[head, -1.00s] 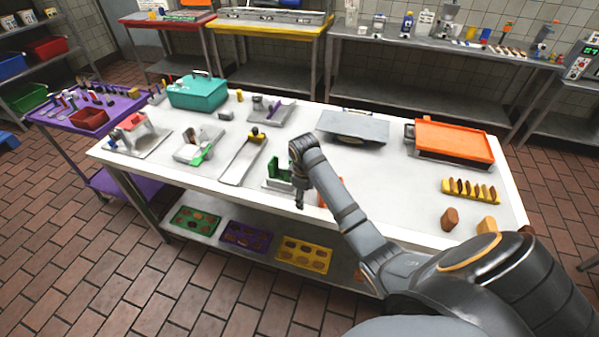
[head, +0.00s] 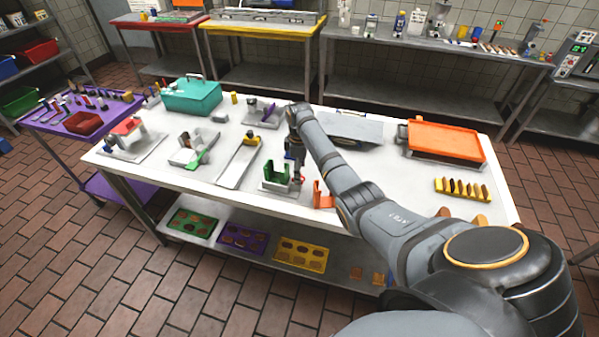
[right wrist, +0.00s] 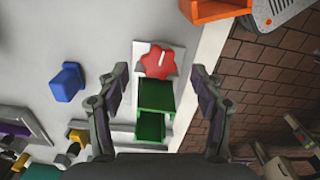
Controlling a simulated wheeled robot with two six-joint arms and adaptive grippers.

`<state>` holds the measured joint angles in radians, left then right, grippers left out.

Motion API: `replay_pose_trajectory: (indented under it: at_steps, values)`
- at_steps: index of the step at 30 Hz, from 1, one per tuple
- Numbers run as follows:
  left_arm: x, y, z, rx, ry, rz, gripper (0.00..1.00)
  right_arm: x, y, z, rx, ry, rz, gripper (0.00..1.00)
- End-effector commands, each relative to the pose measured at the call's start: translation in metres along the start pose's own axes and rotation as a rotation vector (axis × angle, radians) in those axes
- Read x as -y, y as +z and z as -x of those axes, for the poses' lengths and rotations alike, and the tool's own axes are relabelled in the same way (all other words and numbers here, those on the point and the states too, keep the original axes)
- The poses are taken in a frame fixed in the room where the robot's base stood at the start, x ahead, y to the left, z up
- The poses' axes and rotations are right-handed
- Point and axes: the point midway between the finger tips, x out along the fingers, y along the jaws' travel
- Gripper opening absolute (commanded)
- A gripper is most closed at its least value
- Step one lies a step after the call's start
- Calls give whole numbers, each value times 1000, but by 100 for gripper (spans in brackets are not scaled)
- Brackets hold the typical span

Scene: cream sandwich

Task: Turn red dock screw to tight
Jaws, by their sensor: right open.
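The red dock screw (right wrist: 160,62) is a lobed red knob with a pale mark on top, in the right wrist view. It sits at one end of a pale plate, beside the green dock (right wrist: 152,110). The green dock (head: 277,174) also shows near the front edge of the table in the head view. My right gripper (right wrist: 158,70) is open and empty, one finger on each side of the screw in the picture. I cannot tell how far above the screw the fingers are. My left gripper is not in view.
An orange bracket (head: 322,196) stands just right of the dock at the table's front edge. A blue block (right wrist: 68,82) is left of the dock in the wrist view. A board with a yellow-topped piece (head: 238,166) lies left of the dock.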

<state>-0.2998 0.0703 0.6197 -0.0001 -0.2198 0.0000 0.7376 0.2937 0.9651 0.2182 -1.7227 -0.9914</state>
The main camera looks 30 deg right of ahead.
Motion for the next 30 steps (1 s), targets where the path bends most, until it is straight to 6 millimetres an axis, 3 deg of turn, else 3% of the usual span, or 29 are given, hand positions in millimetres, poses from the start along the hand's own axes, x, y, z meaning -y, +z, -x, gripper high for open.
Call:
replay_pose_trajectory:
  at_steps: [6, 14, 26, 30]
  values:
    - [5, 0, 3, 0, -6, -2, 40, 0, 0, -23, -1, 1, -1, 67]
    - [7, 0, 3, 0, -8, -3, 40, 0, 0, -26, -1, 1, 0, 67]
    - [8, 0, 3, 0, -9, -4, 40, 0, 0, -25, -1, 1, 0, 15]
    - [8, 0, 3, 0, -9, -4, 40, 0, 0, -25, -1, 1, -3, 12]
